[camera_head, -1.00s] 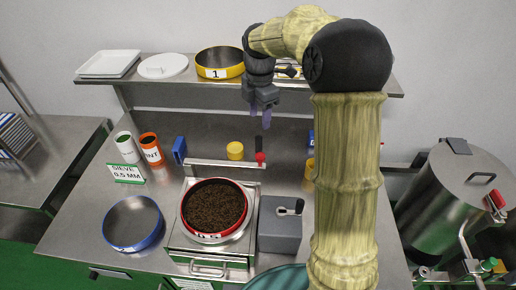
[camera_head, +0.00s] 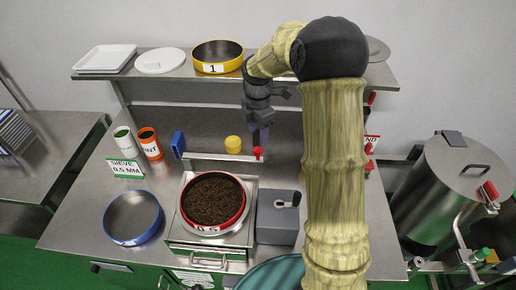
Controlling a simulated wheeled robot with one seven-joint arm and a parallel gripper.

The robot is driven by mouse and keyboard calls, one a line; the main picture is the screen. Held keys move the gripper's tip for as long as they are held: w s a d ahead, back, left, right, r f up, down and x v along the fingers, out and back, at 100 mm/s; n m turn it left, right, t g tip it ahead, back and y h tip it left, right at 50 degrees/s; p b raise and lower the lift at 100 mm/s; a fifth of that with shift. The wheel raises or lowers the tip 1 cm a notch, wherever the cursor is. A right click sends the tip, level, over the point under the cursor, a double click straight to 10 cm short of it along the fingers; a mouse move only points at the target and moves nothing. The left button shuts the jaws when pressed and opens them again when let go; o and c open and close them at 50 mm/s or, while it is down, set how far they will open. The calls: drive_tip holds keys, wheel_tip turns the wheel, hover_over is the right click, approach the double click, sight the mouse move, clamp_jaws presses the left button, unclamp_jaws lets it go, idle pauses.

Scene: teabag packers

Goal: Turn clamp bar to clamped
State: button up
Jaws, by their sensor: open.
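The clamp bar (camera_head: 215,157) is a grey metal bar lying level behind the red-rimmed sieve (camera_head: 246,207). A red part (camera_head: 257,152) stands at its right end. The sieve holds dark brown grains and sits on a square metal machine (camera_head: 178,232). My gripper (camera_head: 259,139) is open and points down just above and behind the red part. Its fingertips overlap the bar's right end in the picture; I cannot tell whether they touch. The dark upper piece there is hidden behind my gripper.
A grey box with a lever (camera_head: 278,222) stands right of the sieve. A blue-rimmed sieve (camera_head: 133,219) is at the left. A yellow cylinder (camera_head: 233,144) and a blue block (camera_head: 178,143) stand behind the bar. The shelf (camera_head: 262,85) runs above, near my arm.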

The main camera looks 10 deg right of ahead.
sight(258, 148)
wheel_tip(258, 148, down, 9)
drive_tip(key=shift+p, duration=0.75)
clamp_jaws()
